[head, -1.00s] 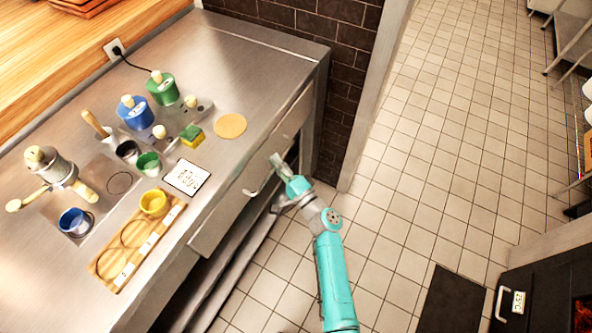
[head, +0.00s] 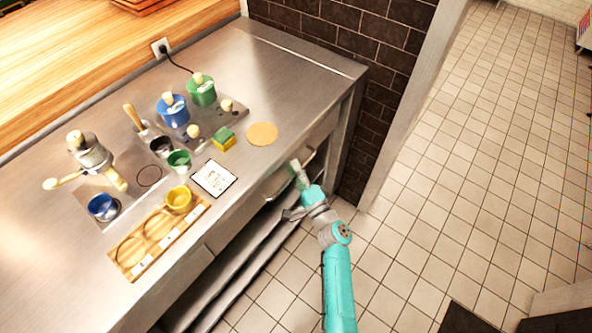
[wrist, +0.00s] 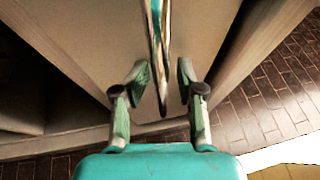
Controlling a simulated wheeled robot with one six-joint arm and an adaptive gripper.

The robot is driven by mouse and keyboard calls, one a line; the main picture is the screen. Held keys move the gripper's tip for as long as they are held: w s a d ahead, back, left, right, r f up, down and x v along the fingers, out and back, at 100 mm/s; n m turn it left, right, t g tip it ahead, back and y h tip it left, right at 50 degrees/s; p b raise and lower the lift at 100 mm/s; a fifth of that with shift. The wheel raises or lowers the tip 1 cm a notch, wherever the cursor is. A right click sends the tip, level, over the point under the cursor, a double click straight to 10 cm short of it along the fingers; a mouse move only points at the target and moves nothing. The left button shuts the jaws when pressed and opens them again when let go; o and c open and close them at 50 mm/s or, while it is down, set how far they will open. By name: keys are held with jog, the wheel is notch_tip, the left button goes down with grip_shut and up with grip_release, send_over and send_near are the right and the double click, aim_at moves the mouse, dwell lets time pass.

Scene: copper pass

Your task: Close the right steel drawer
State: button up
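The right steel drawer (head: 323,134) has a plain steel front under the right end of the counter in the head view. My gripper (head: 297,172) is at this front, by its bar handle (head: 309,157). In the wrist view, my gripper (wrist: 164,78) is open, with one finger on each side of the handle (wrist: 159,45). Gaps show between the fingers and the handle. The flat drawer front (wrist: 90,40) is close beyond the fingertips. My gripper and arm hide part of the front in the head view, and I cannot tell how far the drawer stands out.
The steel counter (head: 290,75) holds several cups, tubs, a sponge (head: 223,138) and a wooden board (head: 150,262). Open shelves (head: 235,270) lie below. A brick wall (head: 375,110) stands beyond the counter's right end. The tiled floor (head: 470,170) to the right is clear.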

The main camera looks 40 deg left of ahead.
jog(key=v, duration=1.2)
dwell(0.5)
jog(key=s+d+f+t+h, duration=0.1)
jog(key=s+d+f+h, duration=0.25)
jog(key=d+f, duration=0.2)
jog(key=s+d+f+t+h, duration=0.1)
jog(key=s+d+f+h, duration=0.25)
jog(key=d, duration=0.35)
jog(key=s+d+n+t+h, duration=0.15)
jog(key=s+d+h, duration=0.45)
jog(key=s+d, duration=0.9)
jog(key=s+d+r+n+t+h, duration=0.1)
jog(key=s+d+r, duration=0.2)
jog(key=r, duration=0.4)
jog(key=s+d+r+n+t+h, duration=0.1)
jog(key=s+d+r+h, duration=0.1)
jog(key=s+d+r, duration=0.2)
jog(key=s+d+r+n+t+h, duration=0.1)
jog(key=s+d+r, duration=0.3)
jog(key=r, duration=0.7)
jog(key=shift+d+n+h, duration=0.4)
jog(key=shift+n+h, duration=0.05)
jog(key=shift+h, duration=0.25)
jog(key=shift+t, duration=0.25)
